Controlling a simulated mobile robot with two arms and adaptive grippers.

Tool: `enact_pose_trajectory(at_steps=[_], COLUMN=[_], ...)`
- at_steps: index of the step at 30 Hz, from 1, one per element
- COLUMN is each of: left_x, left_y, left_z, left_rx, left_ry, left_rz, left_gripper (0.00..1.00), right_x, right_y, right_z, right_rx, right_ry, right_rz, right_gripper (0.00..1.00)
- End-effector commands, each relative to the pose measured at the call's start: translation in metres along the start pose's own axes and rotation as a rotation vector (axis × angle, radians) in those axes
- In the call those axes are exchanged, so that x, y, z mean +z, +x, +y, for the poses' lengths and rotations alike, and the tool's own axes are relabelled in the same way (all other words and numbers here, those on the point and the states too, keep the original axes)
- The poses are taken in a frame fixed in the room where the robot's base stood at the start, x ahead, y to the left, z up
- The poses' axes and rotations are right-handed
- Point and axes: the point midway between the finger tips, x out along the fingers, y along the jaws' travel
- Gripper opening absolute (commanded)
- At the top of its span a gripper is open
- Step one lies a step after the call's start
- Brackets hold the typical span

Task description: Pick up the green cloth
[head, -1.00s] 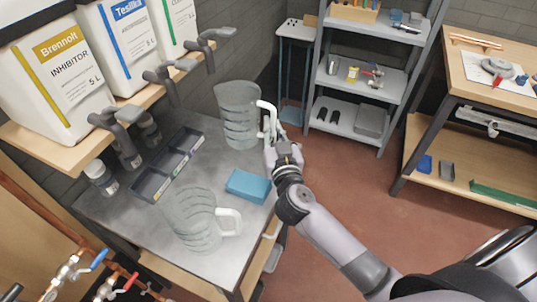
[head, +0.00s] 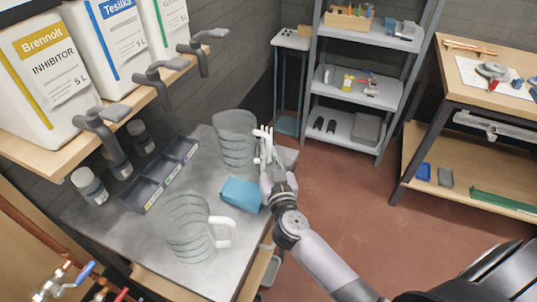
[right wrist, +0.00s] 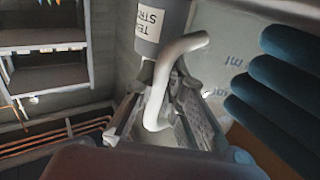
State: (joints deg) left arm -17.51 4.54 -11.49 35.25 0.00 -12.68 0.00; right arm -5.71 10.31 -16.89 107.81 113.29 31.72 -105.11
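No plainly green cloth shows; a folded teal-blue item (head: 238,195), which looks like a folded cloth, lies on the grey worktop near its right edge. Its ridged folds (right wrist: 285,85) fill the right side of the right wrist view. My right gripper (head: 266,160) is just behind the item, at the white handle of the rear clear jug (head: 236,140). In the right wrist view, the handle (right wrist: 158,95) runs between the two fingers (right wrist: 160,105), which appear closed on it. The jug stands upright, close behind the folded item. My left gripper is not in view.
A second clear jug (head: 190,230) with a white handle stands at the front. A dark divided tray (head: 160,175) and small bottles (head: 90,187) are to the left. Containers with taps (head: 150,80) overhang the back. A grey shelf unit (head: 355,90) stands beyond.

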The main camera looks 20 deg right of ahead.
Motion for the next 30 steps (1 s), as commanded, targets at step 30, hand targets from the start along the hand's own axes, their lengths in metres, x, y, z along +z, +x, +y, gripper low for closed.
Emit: enact_pose_trajectory(at_steps=[30], left_x=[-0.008], left_y=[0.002], left_z=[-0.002], left_rx=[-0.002], left_ry=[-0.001], left_rz=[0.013], left_gripper=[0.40], right_x=[-0.001], right_y=[-0.069], right_z=[0.000], right_rx=[-0.001], right_ry=[0.001], right_rz=[-0.005], right_gripper=[0.31])
